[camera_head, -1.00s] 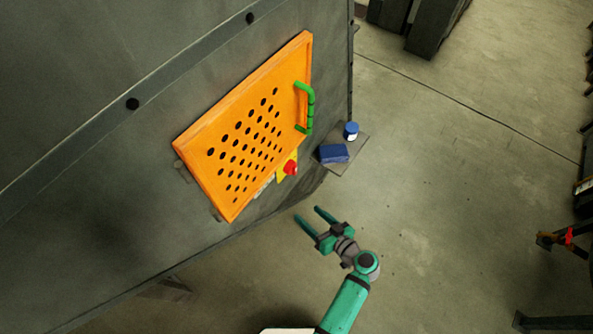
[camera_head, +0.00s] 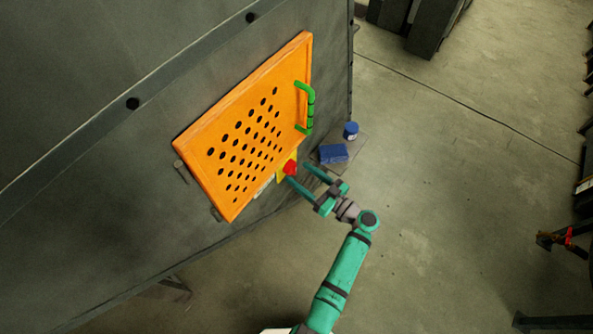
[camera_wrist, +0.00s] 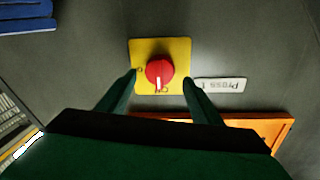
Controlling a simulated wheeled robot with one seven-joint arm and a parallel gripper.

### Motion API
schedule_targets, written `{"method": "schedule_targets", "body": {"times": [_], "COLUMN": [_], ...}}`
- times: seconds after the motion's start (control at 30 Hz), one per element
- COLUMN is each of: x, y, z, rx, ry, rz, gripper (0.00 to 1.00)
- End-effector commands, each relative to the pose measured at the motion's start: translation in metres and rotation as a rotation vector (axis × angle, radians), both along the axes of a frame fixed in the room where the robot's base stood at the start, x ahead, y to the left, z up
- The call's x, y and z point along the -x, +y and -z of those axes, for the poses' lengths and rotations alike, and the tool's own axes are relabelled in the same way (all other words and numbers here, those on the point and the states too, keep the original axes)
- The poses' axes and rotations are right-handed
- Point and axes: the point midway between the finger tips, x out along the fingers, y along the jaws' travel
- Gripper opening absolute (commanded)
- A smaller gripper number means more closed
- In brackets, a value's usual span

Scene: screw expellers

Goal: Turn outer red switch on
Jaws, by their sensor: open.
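The red switch (camera_head: 291,168) sits on a yellow plate (camera_head: 282,178) on the grey machine wall, below the orange perforated door. In the wrist view the round red switch (camera_wrist: 160,71) shows a white mark pointing toward the bottom of the picture, on its square yellow plate (camera_wrist: 179,49). My gripper (camera_head: 299,174) is open and empty, with its green fingers pointing at the switch. In the wrist view my gripper's fingertips (camera_wrist: 160,78) lie to the left and right of the switch. I cannot tell whether either finger touches it.
The orange door (camera_head: 222,150) with a green handle (camera_head: 310,108) is just above the switch. A small shelf (camera_head: 338,168) to the right holds a blue box (camera_head: 333,153) and a blue jar (camera_head: 351,131). A label (camera_wrist: 221,84) is beside the plate.

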Motion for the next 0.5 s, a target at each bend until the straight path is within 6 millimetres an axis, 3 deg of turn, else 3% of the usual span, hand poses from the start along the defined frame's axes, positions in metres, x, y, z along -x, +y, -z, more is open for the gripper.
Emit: {"method": "schedule_targets", "body": {"times": [0.2, 0.5], "x": [-0.014, -0.017], "y": [0.017, 0.021], "z": [0.001, 0.001], "rx": [0.000, 0.000], "ry": [0.001, 0.001], "rz": [-0.001, -0.001], "gripper": [0.59, 0.59]}}
